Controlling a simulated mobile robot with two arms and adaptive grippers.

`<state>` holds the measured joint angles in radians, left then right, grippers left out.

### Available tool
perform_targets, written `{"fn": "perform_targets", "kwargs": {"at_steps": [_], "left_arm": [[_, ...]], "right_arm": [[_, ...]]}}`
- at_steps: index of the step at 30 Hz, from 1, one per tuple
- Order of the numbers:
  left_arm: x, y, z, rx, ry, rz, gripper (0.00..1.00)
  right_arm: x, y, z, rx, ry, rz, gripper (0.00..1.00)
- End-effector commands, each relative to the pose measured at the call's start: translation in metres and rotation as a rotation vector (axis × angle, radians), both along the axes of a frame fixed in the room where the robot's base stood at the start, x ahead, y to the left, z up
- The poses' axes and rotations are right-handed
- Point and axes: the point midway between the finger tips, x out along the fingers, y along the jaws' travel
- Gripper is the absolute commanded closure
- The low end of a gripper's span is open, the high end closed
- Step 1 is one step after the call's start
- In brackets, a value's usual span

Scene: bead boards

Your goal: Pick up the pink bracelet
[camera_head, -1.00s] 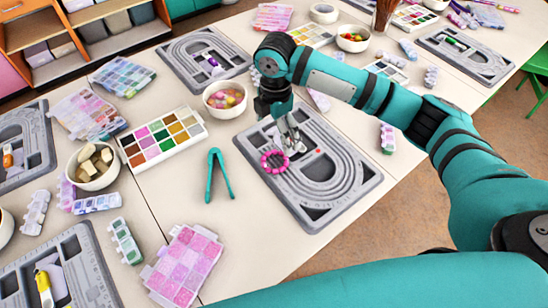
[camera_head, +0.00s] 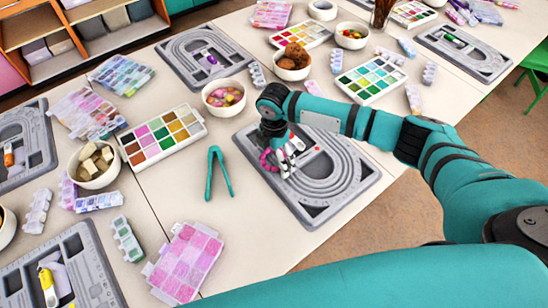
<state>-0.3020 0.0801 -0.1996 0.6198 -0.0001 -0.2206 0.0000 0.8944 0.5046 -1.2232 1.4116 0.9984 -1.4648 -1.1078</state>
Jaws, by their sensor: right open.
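The pink bracelet (camera_head: 265,158) is a ring of round beads on the grey bead board (camera_head: 325,204) in the middle of the table. My right gripper (camera_head: 284,172) points down over the board at the bracelet's right side, with its fingers apart. The fingers and wrist hide part of the bracelet, and I cannot tell whether a finger is inside the ring or touching the beads. My left gripper is not in view.
Teal tweezers (camera_head: 218,172) lie left of the board. A bowl of colourful beads (camera_head: 224,97) stands behind it, and a paint-like palette (camera_head: 161,138) lies to the left. The table's front edge is close on the board's right.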

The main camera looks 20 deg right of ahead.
Motion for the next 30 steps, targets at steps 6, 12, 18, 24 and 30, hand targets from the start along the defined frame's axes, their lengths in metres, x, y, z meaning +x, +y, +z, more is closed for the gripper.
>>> {"fn": "perform_targets", "kwargs": {"at_steps": [6,12,18,24,30], "left_arm": [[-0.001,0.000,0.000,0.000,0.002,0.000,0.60],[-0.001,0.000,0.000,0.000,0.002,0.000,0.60],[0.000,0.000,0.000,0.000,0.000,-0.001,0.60],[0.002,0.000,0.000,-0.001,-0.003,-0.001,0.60],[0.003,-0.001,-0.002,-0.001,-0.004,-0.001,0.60]], "right_arm": [[0.000,0.000,0.000,0.000,0.000,0.000,0.10],[0.000,0.000,0.000,0.000,0.000,0.000,0.37],[0.000,0.000,0.001,0.000,0.000,0.000,0.56],[0.000,0.000,0.001,0.000,0.000,0.000,0.56],[0.001,0.001,0.013,0.001,-0.003,0.000,0.56]]}}
